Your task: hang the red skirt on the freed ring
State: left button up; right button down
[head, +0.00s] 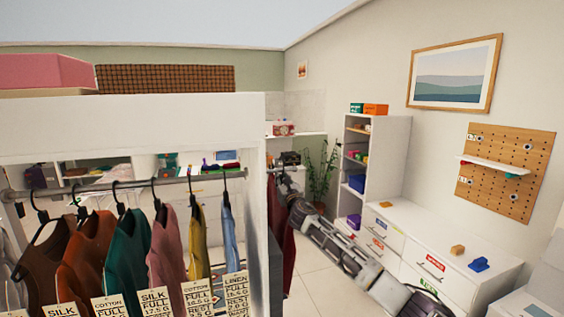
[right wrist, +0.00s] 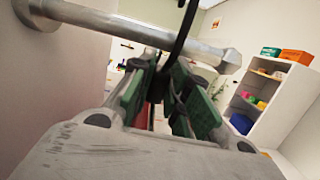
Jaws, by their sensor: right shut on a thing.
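The red skirt appears as dark red cloth (head: 288,262) hanging just right of the wardrobe's white side panel (head: 252,200), partly hidden by the panel. My right gripper (head: 284,186) is above it by a short metal bar (head: 276,169) on the panel's outer side. In the right wrist view my right gripper (right wrist: 160,85) is shut on the black hanger stem (right wrist: 184,40). The stem rises across the metal bar (right wrist: 140,32); its top is out of frame, so I cannot tell if it hooks over. I cannot make out a ring. My left gripper is not in view.
Several garments hang from the wardrobe rail (head: 100,188) at left, with paper tags (head: 196,297) below. A white shelf unit (head: 388,160) and a drawer cabinet (head: 440,262) stand at right. Floor (head: 302,285) shows between wardrobe and drawers.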

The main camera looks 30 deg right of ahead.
jog(key=shift+f, duration=0.15)
jog(key=shift+f+b, duration=1.3)
jog(key=shift+f, duration=0.3)
jog(key=shift+f, duration=0.15)
jog(key=c, duration=1.3)
grip_release()
jog(key=shift+s, duration=0.1)
